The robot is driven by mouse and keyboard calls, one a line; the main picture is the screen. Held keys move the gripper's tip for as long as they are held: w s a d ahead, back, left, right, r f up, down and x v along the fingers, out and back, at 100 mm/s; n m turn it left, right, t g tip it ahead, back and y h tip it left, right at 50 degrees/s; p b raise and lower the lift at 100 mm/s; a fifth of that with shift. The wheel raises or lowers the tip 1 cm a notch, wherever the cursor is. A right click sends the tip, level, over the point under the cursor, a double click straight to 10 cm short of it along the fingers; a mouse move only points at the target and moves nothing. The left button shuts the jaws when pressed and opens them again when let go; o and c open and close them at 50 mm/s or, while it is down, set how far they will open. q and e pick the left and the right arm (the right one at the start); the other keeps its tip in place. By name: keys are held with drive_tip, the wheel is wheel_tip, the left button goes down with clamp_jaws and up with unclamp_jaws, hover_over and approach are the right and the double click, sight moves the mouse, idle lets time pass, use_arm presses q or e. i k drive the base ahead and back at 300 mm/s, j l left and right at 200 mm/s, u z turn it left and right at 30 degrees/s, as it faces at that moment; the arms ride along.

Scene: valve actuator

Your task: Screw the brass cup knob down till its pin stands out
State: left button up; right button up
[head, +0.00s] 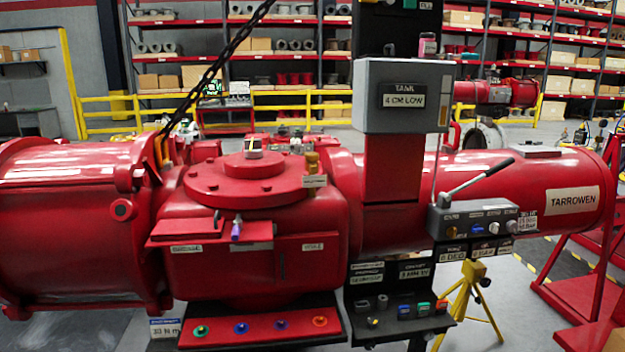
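A small brass-coloured fitting (313,162) stands upright on the right shoulder of the red actuator housing (240,270), just above a white label. It looks like the brass cup knob, but it is too small to tell whether a pin stands out of it. A second small brass-coloured knob (451,232) is on the front of the grey lever box at the right. Neither of my grippers is in the head view.
A grey tank box (403,97) on a red post stands right of the housing. A grey lever (480,180) sticks up from the lever box. A chain (215,70) hangs down at the left. A red tray (262,329) with several coloured rings juts out below.

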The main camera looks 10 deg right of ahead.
sight(309, 155)
drive_tip(key=i+l+u, duration=0.1)
drive_tip(key=i+u, duration=0.15)
drive_tip(key=i, duration=0.15)
drive_tip(key=i+l+u, duration=0.2)
drive_tip(key=i, duration=0.25)
drive_tip(key=i+l+u, duration=0.25)
drive_tip(key=i, duration=0.15)
